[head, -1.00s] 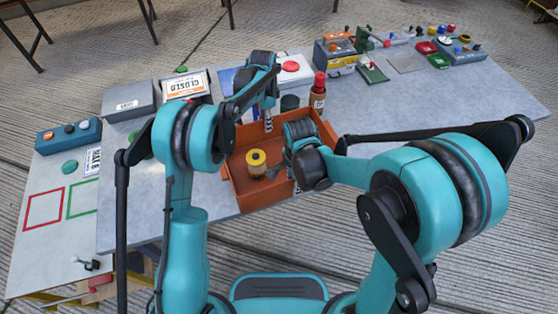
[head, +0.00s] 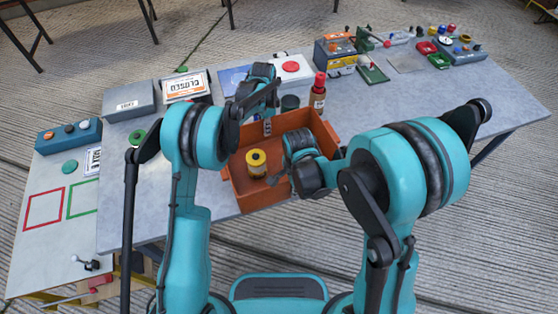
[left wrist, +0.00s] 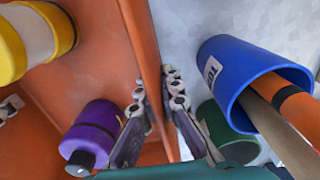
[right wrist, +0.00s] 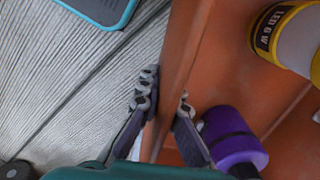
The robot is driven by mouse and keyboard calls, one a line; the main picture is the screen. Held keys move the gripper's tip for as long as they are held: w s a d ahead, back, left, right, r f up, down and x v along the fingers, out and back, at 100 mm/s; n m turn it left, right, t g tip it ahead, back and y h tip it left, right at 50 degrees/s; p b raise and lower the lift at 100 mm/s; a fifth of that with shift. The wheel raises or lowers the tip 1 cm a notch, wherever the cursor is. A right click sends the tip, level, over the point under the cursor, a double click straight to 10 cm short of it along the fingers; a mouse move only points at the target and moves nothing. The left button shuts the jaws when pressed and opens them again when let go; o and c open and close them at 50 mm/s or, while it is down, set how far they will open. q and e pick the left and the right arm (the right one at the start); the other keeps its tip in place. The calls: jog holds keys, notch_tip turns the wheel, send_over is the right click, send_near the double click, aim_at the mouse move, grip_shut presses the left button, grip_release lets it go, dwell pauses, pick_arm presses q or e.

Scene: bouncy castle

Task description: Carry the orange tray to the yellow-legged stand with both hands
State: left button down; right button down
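The orange tray (head: 258,200) sits on the grey table, with a yellow-and-white can (head: 256,163) inside. A purple cylinder (left wrist: 92,128) lies in it in both wrist views. My left gripper (left wrist: 157,95) has its fingers close on either side of a tray wall, at the far side in the head view. My right gripper (right wrist: 167,92) likewise pinches the near wall. Both look shut on the tray; my arms hide most of the fingers in the head view. The stand (head: 48,245) has a pale top with red and green outlined squares and yellow legs, at the left.
The grey table (head: 430,105) carries a red-capped bottle (head: 318,90) beside the tray, a sign (head: 186,85) and a grey box (head: 128,100). A blue cup (left wrist: 230,75) stands just outside the tray. A teal button box (head: 68,136) occupies the stand's back; its front is largely clear.

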pick_arm(q)
jog(key=shift+r, duration=0.2)
pick_arm(e)
jog(key=shift+r, duration=0.2)
